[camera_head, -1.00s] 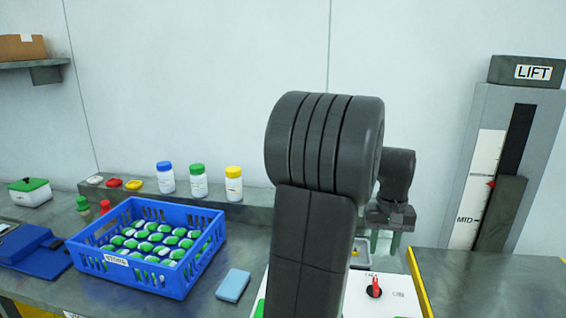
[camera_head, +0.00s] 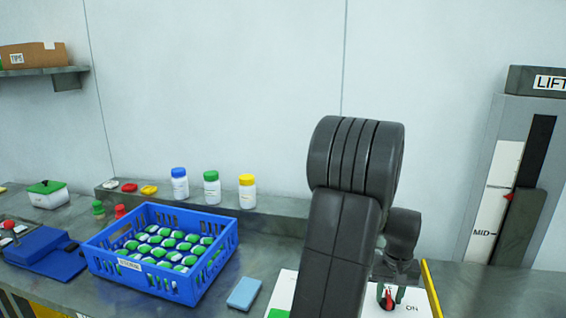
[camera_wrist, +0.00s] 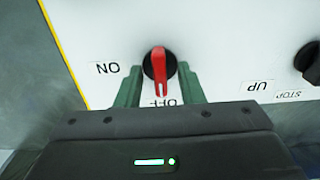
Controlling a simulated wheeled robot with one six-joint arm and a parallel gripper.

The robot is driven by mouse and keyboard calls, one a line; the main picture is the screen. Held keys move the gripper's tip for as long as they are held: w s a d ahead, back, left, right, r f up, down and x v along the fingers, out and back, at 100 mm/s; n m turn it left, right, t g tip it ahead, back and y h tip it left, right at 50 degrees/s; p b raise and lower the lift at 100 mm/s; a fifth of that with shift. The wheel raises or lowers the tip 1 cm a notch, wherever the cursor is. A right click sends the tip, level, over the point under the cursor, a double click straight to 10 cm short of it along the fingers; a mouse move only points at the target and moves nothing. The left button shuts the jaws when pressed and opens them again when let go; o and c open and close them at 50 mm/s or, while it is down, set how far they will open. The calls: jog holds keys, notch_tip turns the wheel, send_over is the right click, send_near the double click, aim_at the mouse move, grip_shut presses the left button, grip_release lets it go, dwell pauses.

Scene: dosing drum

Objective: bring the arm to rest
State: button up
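My gripper (camera_head: 390,294) is low over the white switch panel (camera_head: 285,288) in the head view. In the wrist view its two green fingers (camera_wrist: 160,82) stand apart, one on each side of a rotary switch with a red handle (camera_wrist: 159,66). Gaps show between the fingers and the red handle. The handle's white-marked end points to the OFF label, which is partly covered; the ON label (camera_wrist: 104,69) is to its left. The red handle also shows between the fingers in the head view (camera_head: 387,300). My arm hides part of the panel.
A blue crate (camera_head: 150,277) of green-and-white items stands left of my arm, with a light blue block (camera_head: 244,293) beside it. Three capped bottles (camera_head: 211,189) stand behind. A lift column (camera_head: 480,235) is at the right. A black knob (camera_wrist: 309,62) is near the gripper.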

notch_tip(320, 180, up, 14)
notch_tip(320, 180, down, 14)
jog(key=shift+f, duration=0.1)
jog(key=shift+m, duration=0.3)
jog(key=m, duration=0.8)
jog(key=shift+m, duration=0.4)
jog(key=shift+s+r, duration=0.1)
jog(key=shift+r, duration=0.1)
dwell(0.3)
